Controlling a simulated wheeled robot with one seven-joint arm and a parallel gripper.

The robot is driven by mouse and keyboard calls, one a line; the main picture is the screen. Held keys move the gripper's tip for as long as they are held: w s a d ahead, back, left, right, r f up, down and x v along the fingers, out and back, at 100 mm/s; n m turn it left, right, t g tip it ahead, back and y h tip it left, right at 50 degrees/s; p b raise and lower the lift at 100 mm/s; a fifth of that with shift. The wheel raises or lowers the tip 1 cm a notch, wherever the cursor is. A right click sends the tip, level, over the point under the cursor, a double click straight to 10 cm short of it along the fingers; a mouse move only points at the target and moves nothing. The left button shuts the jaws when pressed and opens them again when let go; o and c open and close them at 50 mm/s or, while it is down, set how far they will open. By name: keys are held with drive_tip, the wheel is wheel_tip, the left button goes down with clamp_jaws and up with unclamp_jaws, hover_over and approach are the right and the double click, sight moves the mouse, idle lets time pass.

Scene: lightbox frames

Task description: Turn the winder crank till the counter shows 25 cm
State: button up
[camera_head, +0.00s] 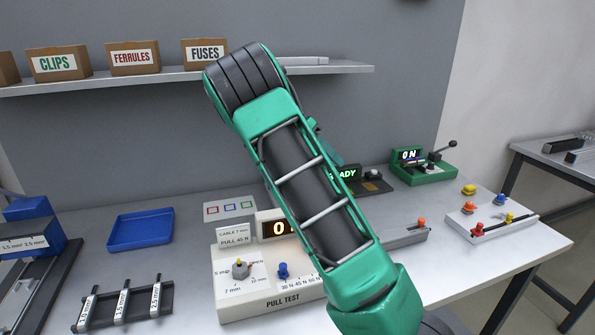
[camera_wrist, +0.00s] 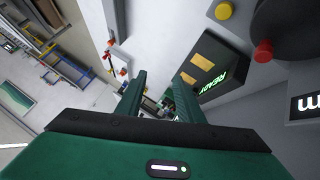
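I cannot make out the winder crank or a counter in cm for certain. In the wrist view a large dark rounded part with a red knob (camera_wrist: 263,51) shows at the upper right. Near it a display (camera_wrist: 306,103) is cut off by the right edge, so its reading is unclear. In the head view a green unit (camera_head: 424,174) with a black-knobbed lever reads "0 N". My gripper (camera_wrist: 159,78) is open, its two fingers apart with nothing visibly held. In the head view my arm hides most of the gripper and part of the bench.
The pull test box (camera_head: 270,307) stands in front with a display reading 0, partly covered by my arm. A dark box showing READY (camera_wrist: 210,88) lies beside the fingers. A blue tray (camera_head: 140,231) and cable rack (camera_head: 124,308) are at left. A shelf (camera_head: 185,75) holds boxes.

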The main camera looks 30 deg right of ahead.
drive_tip(key=s+d+n+t+y, duration=0.1)
drive_tip(key=s+n+y, duration=0.3)
drive_tip(key=s, duration=0.9)
drive_tip(key=shift+s+a+f+n+t+y, duration=1.15)
drive_tip(key=shift+s+a+n+t, duration=1.4)
drive_tip(key=shift+s+a, duration=2.9)
drive_tip(key=w+d+r+t+h, duration=0.1)
drive_tip(key=w+r, duration=0.1)
drive_tip(key=w, duration=1.4)
drive_tip(key=w+d+r+t+h, duration=0.1)
drive_tip(key=w+d+r+t, duration=0.15)
drive_tip(key=w, duration=1.25)
drive_tip(key=shift+g, duration=0.5)
drive_tip(key=x, duration=0.9)
drive_tip(key=shift+w+a+f, duration=0.15)
drive_tip(key=shift+w+f, duration=0.05)
drive_tip(key=shift+w, duration=0.05)
